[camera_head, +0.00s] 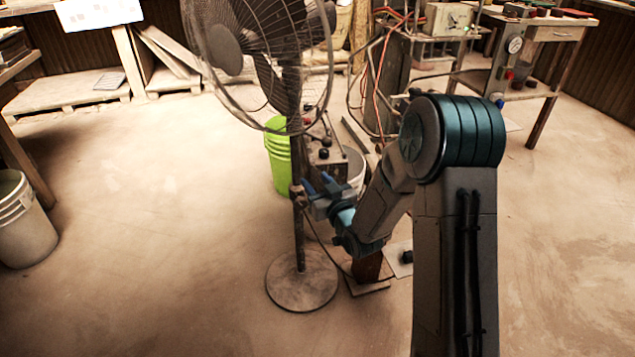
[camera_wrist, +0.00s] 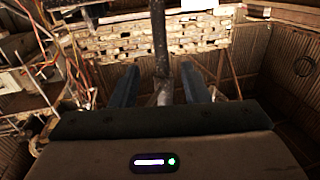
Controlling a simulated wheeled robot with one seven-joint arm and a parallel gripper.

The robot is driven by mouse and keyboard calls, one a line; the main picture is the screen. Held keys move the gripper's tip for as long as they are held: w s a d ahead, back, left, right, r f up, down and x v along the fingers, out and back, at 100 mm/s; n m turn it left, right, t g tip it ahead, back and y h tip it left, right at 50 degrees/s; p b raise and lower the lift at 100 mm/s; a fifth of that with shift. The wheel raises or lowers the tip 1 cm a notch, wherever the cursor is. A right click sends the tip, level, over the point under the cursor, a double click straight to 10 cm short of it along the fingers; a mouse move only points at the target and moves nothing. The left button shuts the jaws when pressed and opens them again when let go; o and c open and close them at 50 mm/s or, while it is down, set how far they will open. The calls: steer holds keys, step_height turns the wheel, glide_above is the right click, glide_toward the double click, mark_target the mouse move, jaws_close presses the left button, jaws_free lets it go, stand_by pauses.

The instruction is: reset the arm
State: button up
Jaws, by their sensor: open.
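My gripper (camera_head: 318,186) is at the end of my folded arm, beside the pole of a standing fan in the head view. In the wrist view my gripper (camera_wrist: 160,88) shows two blue fingers spread apart. A dark pole (camera_wrist: 159,40) shows between them in the picture; I cannot tell whether it touches either finger. I see nothing held.
The standing fan (camera_head: 301,225) has a round base on the floor. A green bucket (camera_head: 279,160) stands behind it. A pale bucket (camera_head: 24,225) is at the far left. A workbench (camera_head: 555,32) is at the back right.

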stand_by(0.3)
steer(key=d+r+h+p, duration=0.1)
steer(key=r+p, duration=0.1)
steer(key=r, duration=0.1)
steer(key=s+d+r+g+h+p, duration=0.1)
steer(key=r+p, duration=0.2)
steer(key=r, duration=0.1)
steer(key=d+r+g+h+p, duration=0.1)
steer(key=r+p, duration=0.2)
steer(key=shift+s+d+r, duration=0.25)
steer(key=shift+d+r, duration=0.05)
steer(key=shift+d, duration=0.1)
steer(key=s+d+r+m+g+h+p, duration=0.25)
steer(key=s+d+r+p, duration=0.25)
steer(key=s+r+p, duration=0.4)
steer(key=s+d+r+m+g+h+p, duration=0.25)
steer(key=s+d+r+g+p, duration=0.2)
steer(key=s+r+p, duration=0.55)
steer(key=s+d+r+g+p, duration=0.1)
steer(key=s+r+g+p, duration=0.3)
steer(key=s+r, duration=0.6)
steer(key=shift+s+d+r+m+p, duration=0.25)
steer(key=shift+s+d+m+p, duration=0.05)
steer(key=shift+s+p, duration=0.7)
steer(key=shift+c, duration=0.6)
steer(key=shift+s, duration=0.1)
